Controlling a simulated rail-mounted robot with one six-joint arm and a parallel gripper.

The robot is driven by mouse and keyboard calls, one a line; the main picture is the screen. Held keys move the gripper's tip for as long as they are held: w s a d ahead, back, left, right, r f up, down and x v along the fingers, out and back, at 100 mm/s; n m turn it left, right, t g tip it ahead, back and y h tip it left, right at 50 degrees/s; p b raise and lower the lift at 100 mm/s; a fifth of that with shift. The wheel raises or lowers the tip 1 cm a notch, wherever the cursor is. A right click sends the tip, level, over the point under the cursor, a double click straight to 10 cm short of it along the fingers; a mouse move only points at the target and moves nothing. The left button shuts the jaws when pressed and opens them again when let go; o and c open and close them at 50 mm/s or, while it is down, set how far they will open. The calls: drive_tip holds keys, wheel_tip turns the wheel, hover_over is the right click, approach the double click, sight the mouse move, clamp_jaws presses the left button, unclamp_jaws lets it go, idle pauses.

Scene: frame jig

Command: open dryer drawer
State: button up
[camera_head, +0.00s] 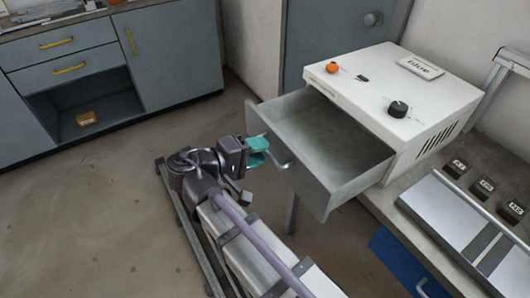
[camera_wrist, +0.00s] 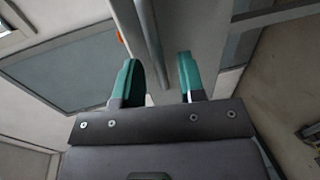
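The dryer (camera_head: 400,90) is a white box with an orange knob and a black knob on top, on a bench at the right. Its grey drawer (camera_head: 325,145) is pulled well out, and its inside looks empty. The drawer's bar handle (camera_head: 283,160) is on the front panel; it also shows in the wrist view (camera_wrist: 149,40). My gripper (camera_head: 260,151) has teal fingers and is at the handle. In the wrist view the fingers (camera_wrist: 158,65) stand apart with the handle bar between them, nearer the left finger. I cannot tell whether either finger touches it.
A grey cabinet (camera_head: 175,55) with yellow handles stands at the back left, with a small brown box (camera_head: 86,118) in its open shelf. Small dark labelled blocks (camera_head: 484,187) and a metal-topped device (camera_head: 450,225) are on the bench. The floor (camera_head: 90,215) at left is clear.

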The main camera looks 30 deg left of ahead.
drive_tip(key=shift+x, duration=1)
drive_tip(key=shift+c, duration=0.2)
clamp_jaws()
